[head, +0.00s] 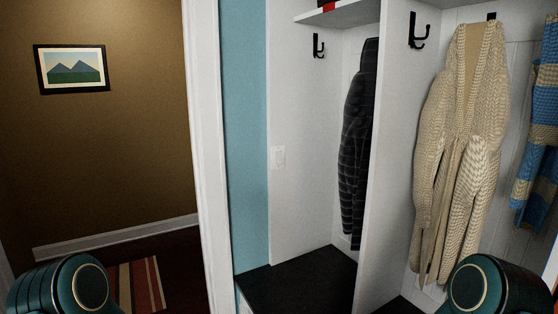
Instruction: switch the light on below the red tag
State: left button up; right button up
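Neither of my grippers is in view. Only dark green rounded parts of my arms show at the bottom left and bottom right corners.
A dark plaid coat (359,150) and a beige knitted cardigan (461,140) hang in the cubbies near black hooks (318,46). A black bench top (300,284) lies below. On the left, a white door frame (207,150) borders a brown-walled room with a striped rug (136,285).

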aim_at(278, 155)
jog(key=i+j+z, duration=0.1)
jog(key=z, duration=0.35)
jog(key=i+j+z, duration=0.1)
jog(key=z, duration=0.4)
jog(key=j+z, duration=0.3)
jog(key=z, duration=0.15)
jog(key=j+z, duration=0.25)
jog(key=j, duration=0.2)
jog(key=i+j+z, duration=0.1)
jog(key=j+z, duration=0.15)
jog(key=j, duration=1)
jog(key=j+z, duration=0.15)
jog(key=j, duration=0.55)
jog(key=k+j, duration=0.1)
jog(key=j, duration=0.65)
jog(key=z, duration=0.05)
